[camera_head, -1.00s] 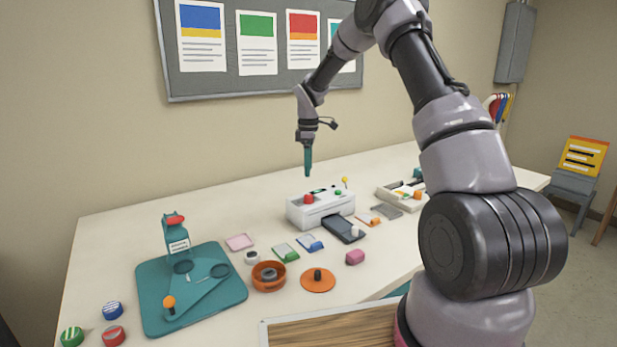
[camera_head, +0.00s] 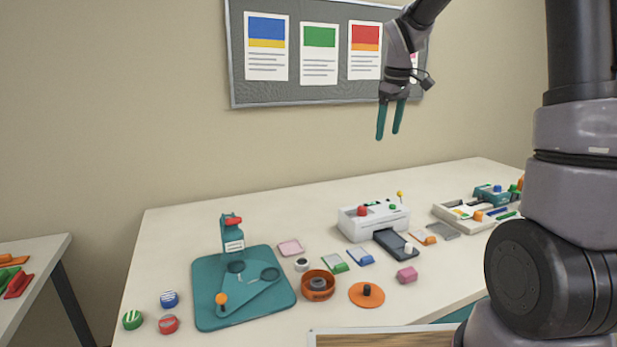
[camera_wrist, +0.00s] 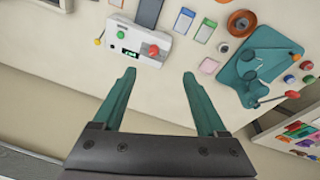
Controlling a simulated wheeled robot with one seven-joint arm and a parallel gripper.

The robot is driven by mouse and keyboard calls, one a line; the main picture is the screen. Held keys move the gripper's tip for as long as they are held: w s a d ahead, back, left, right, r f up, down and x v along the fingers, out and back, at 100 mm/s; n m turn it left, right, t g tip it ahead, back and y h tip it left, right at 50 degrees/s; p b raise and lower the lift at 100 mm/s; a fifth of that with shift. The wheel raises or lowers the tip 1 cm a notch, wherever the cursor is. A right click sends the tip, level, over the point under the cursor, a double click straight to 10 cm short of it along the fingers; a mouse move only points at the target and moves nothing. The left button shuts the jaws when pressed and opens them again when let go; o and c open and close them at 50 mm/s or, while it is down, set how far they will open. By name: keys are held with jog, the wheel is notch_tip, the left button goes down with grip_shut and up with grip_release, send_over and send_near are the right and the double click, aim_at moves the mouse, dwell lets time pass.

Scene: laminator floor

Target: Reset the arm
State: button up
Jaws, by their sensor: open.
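My gripper (camera_head: 390,120) is open and empty, with its two teal fingers pointing down. In the head view it hangs high above the table, in front of the wall and near the pinboard's lower right. It also shows in the wrist view (camera_wrist: 160,88), its fingers spread wide with nothing between them. The white laminator (camera_head: 373,222) stands on the table below it, with a red button, a green button and a dark tray at its front. The laminator also shows in the wrist view (camera_wrist: 128,45).
A second table (camera_head: 40,260) stands at left. Air around my gripper looks clear.

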jog(key=s+d+r+m+t, duration=0.1)
jog(key=s+m, duration=0.3)
jog(key=s, duration=0.5)
jog(key=s+d+r+m+t+y, duration=0.1)
jog(key=s+r+m, duration=0.3)
jog(key=s, duration=0.4)
jog(key=s+d+r+m+t, duration=0.1)
jog(key=s+r+m+t, duration=0.1)
jog(key=s, duration=0.7)
jog(key=shift+s+r+m+t+y, duration=0.15)
jog(key=shift+s+m+t+y, duration=0.25)
jog(key=shift+m, duration=0.5)
jog(key=shift+w, duration=0.1)
